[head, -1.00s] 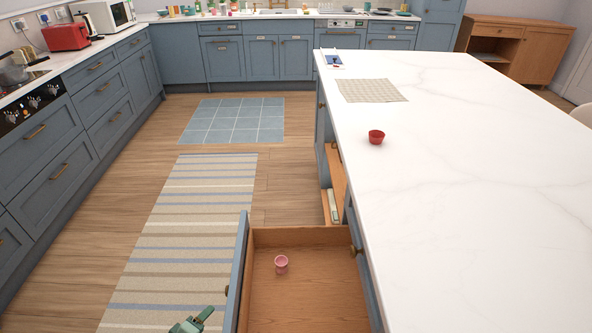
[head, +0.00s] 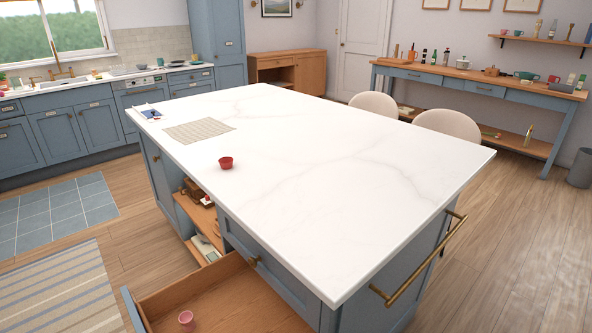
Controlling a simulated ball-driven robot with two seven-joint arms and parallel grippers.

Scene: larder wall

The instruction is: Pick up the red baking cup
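The red baking cup (head: 226,163) stands upright on the white island worktop (head: 330,150), near its left long edge. A pink cup (head: 186,319) sits in the open wooden drawer (head: 225,300) below the island, at the bottom of the view. Neither of my grippers shows in the head view now.
A beige woven mat (head: 199,130) and a small blue item (head: 151,114) lie on the worktop beyond the red cup. The open drawer juts out from the island. A brass rail (head: 420,265) is on the island's near end. Two pale chairs (head: 447,124) stand at the far side.

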